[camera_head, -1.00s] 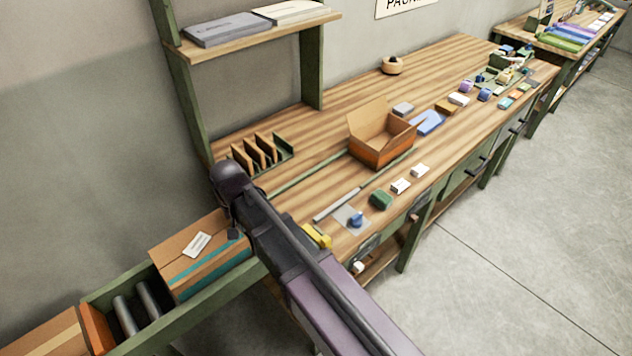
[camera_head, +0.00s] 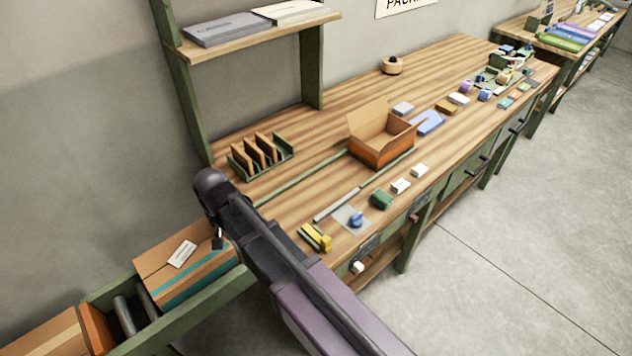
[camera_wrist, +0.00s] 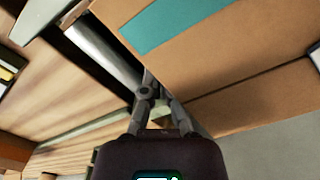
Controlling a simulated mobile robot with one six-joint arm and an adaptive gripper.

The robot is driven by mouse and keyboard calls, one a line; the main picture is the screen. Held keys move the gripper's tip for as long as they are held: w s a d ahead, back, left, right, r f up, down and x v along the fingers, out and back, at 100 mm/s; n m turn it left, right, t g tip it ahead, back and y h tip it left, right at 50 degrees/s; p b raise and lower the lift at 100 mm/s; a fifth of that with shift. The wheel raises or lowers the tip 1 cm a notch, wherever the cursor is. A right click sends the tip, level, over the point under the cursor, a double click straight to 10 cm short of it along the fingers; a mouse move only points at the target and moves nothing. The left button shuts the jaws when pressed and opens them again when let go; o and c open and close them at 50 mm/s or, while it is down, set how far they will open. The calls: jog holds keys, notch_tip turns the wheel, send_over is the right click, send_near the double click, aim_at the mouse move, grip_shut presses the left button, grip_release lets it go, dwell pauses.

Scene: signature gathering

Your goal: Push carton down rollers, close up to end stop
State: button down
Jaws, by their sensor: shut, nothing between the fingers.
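The brown carton (camera_head: 160,270) with a teal stripe and a white label sits on the green-framed roller track (camera_head: 205,303), at its upper part beside the bench. Bare rollers (camera_head: 124,315) show to its lower left, then an orange upright face (camera_head: 97,328); whether this is the end stop or the side of the carton beyond is unclear. My gripper (camera_head: 219,240) is at the carton's bench-side end, its fingertips partly hidden. In the wrist view my shut, empty fingers (camera_wrist: 158,98) are against or very near the carton (camera_wrist: 230,45); contact is unclear.
Another brown carton (camera_head: 45,335) lies at the lower left end of the track. The wooden bench (camera_head: 310,180) at right holds an open box (camera_head: 380,140), a divider rack (camera_head: 262,155) and small items. A wall and shelf post stand behind the track.

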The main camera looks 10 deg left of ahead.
aim_at(187, 250)
jog(key=shift+s+a, duration=1.35)
jog(key=shift+s, duration=0.4)
jog(key=shift+s+a, duration=1.4)
jog(key=shift+s, duration=0.35)
jog(key=shift+s+a, duration=1.35)
jog(key=shift+s, duration=0.4)
jog(key=shift+w+d, duration=0.8)
jog(key=shift+w, duration=0.2)
jog(key=shift+r, duration=0.1)
notch_tip(187, 250, up, 12)
jog(key=p, duration=1.2)
